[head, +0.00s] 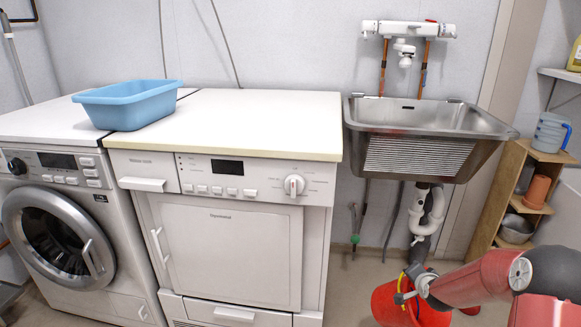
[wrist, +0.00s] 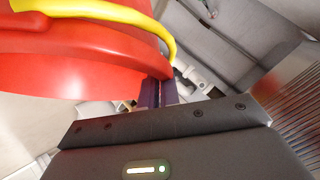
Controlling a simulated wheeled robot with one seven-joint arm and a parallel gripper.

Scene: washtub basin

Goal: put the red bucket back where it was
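The red bucket (head: 388,304) is low under the sink in the head view, partly behind my red arm and cut off by the bottom edge. Its yellow handle (head: 401,288) shows near the rim. In the wrist view the bucket (wrist: 75,60) fills the upper left, with the yellow handle (wrist: 130,17) along its rim. My gripper (wrist: 158,92) has its dark fingers close together at the bucket's rim and appears shut on it. Whether the bucket rests on the floor cannot be seen.
A steel sink (head: 425,118) with a white drain pipe (head: 422,215) is above the bucket. A white dryer (head: 232,245) and a washing machine (head: 70,240) stand left, with a blue basin (head: 128,105) on top. Wooden shelves (head: 503,195) are at right.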

